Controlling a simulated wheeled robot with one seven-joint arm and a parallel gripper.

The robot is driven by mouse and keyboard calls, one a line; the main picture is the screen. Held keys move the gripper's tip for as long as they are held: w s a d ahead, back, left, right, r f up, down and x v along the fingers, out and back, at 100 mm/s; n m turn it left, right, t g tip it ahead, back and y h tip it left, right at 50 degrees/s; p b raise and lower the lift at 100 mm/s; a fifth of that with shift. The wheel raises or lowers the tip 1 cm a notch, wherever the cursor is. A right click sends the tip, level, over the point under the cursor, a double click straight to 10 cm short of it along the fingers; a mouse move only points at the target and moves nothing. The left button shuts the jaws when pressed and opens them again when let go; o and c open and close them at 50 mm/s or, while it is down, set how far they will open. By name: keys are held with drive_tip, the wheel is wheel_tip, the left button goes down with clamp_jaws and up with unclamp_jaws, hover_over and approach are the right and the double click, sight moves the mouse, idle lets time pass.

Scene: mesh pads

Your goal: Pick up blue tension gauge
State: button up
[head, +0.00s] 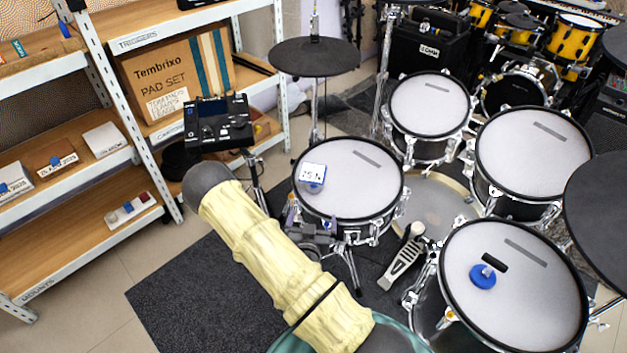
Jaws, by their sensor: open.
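A blue round gauge (483,276) with a small metal top and a black bar beside it lies on the white head of the front right drum (515,315). A second small device (313,176), with a white display face and a blue base, sits at the left of the middle drum's head (365,205). Both have blue on them; I cannot tell from their size which is the tension gauge. My gripper (318,234), grey and partly hidden by my arm, appears low beside the middle drum's near rim, open and apart from both devices.
Shelves (75,205) with boxes and small labelled items stand at the left. A drum module (218,122) and black cymbal pads (314,57) rise around the drums. A kick pedal (403,258) stands between the drums. The dark carpet (205,295) at the front left is clear.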

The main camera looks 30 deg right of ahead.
sight(311, 177)
drive_tip(key=n+t, duration=0.1)
drive_tip(key=s+n+t, duration=0.1)
drive_tip(key=shift+a+r+t+y, duration=0.3)
drive_tip(key=shift+r, duration=0.1)
drive_tip(key=b+x, duration=0.1)
drive_tip(key=x, duration=1.1)
drive_tip(key=shift+w+d, duration=0.1)
drive_tip(key=shift+w, duration=0.05)
drive_tip(key=b+x, duration=0.1)
drive_tip(key=x, duration=0.4)
drive_tip(key=shift+w, duration=0.1)
drive_tip(key=shift+c, duration=0.2)
